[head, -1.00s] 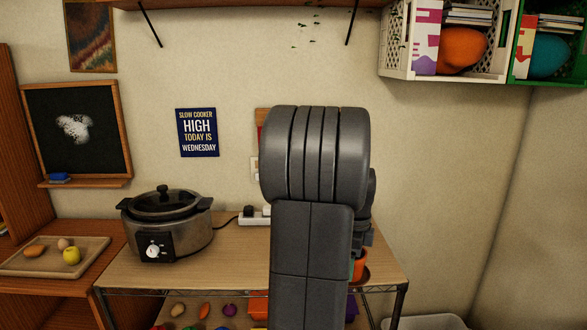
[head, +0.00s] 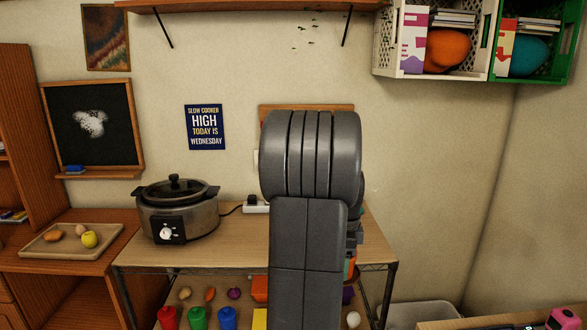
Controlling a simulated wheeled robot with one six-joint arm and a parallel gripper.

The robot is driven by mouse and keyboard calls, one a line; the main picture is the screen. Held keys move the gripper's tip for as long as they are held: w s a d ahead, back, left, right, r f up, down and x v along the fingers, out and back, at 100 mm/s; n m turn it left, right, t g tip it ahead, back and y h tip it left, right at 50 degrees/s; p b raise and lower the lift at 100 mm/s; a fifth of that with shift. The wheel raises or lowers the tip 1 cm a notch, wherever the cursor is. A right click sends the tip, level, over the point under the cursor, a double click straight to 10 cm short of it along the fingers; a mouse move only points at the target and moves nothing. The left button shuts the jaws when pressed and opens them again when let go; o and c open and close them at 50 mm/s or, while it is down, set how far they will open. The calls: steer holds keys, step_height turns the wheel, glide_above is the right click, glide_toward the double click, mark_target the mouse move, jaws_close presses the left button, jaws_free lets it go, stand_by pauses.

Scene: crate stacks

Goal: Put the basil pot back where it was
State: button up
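A small sliver of an orange pot (head: 350,266) shows at the right edge of my arm, over the right part of the wooden table top. My arm hides most of it, and I cannot see whether it holds basil. My gripper is mostly hidden behind my arm; only some dark grey parts (head: 355,232) show just above the orange sliver. I cannot tell whether its fingers are open or touch the pot.
A slow cooker (head: 178,210) stands on the left of the table (head: 245,250). A tray (head: 60,250) with food is further left. White (head: 480,65) and green crates (head: 508,75) are at upper right. Several jars and food items fill the lower shelf. A pink object (head: 563,320) is at lower right.

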steer(key=shift+w+a+f+n, duration=0.15)
steer(key=shift+w+a+n, duration=0.1)
steer(key=shift+a+n, duration=0.2)
steer(key=w+a+f+n, duration=0.7)
steer(key=a+n, duration=0.4)
steer(key=n, duration=0.3)
steer(key=s+f+n, duration=0.2)
steer(key=s+f, duration=0.1)
steer(key=f, duration=0.5)
steer(key=s+f+n, duration=0.2)
steer(key=s+f, duration=0.2)
steer(key=f, duration=0.4)
steer(key=shift+a+f, duration=0.15)
steer(key=shift+a, duration=0.1)
steer(key=shift+a, duration=0.1)
